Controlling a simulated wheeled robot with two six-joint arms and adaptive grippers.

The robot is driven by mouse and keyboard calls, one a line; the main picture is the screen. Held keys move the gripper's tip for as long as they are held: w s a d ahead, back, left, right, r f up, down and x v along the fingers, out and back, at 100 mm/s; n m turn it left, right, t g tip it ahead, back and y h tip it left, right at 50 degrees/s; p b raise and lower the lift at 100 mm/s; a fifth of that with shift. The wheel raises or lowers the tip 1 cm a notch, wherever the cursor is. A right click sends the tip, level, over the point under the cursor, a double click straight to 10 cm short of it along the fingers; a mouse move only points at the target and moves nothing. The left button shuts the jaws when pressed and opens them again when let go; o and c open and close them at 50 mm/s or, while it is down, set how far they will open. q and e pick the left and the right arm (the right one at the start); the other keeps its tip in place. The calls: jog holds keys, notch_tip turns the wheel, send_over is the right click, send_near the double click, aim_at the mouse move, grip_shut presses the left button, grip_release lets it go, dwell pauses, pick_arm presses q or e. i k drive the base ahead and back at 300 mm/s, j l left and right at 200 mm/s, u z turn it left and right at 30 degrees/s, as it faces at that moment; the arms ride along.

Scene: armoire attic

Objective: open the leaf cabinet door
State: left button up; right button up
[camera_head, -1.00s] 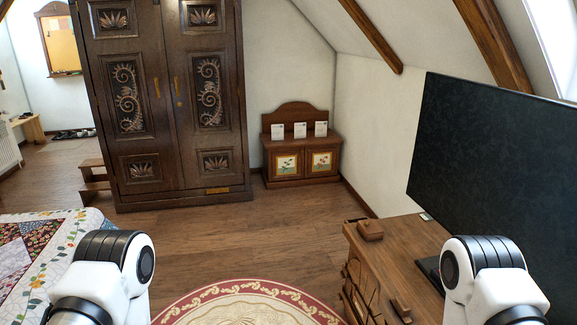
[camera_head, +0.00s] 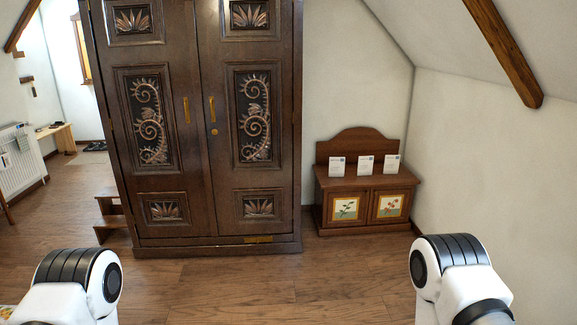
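A tall dark wooden armoire (camera_head: 201,200) with carved leaf and scroll panels stands at centre left. Its left door (camera_head: 150,210) and right door (camera_head: 252,180) are shut. Each has a brass handle near the middle seam. A low brown cabinet (camera_head: 367,182) stands to its right against the wall. Its left door (camera_head: 346,208) and right door (camera_head: 390,206) carry small painted plant pictures and are shut. The pictures are too small to identify surely. Only parts of my two arms show at the bottom; neither gripper is visible.
Three white cards (camera_head: 365,164) stand on the low cabinet. Small wooden steps (camera_head: 112,215) stand left of the armoire. A white radiator (camera_head: 20,160) and a bench (camera_head: 53,138) are at far left. The wooden floor (camera_head: 250,280) ahead is clear.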

aim_at(341, 207)
jog(key=i+z, duration=0.15)
jog(key=i, duration=0.35)
jog(key=i+z, duration=0.15)
jog(key=i, duration=0.3)
jog(key=i+j+z, duration=0.1)
jog(key=i, duration=0.4)
jog(key=i+j+z, duration=0.15)
jog(key=i, duration=0.3)
jog(key=i+j+z, duration=0.15)
jog(key=i, duration=0.3)
jog(key=i+l+z, duration=0.35)
jog(key=i, duration=0.35)
jog(key=i+j+z, duration=0.1)
jog(key=i+z, duration=0.25)
jog(key=i, duration=0.3)
jog(key=i+l+u, duration=0.65)
jog(key=l, duration=0.45)
jog(key=i+l+u, duration=0.25)
jog(key=i+l, duration=0.05)
jog(key=l, duration=0.1)
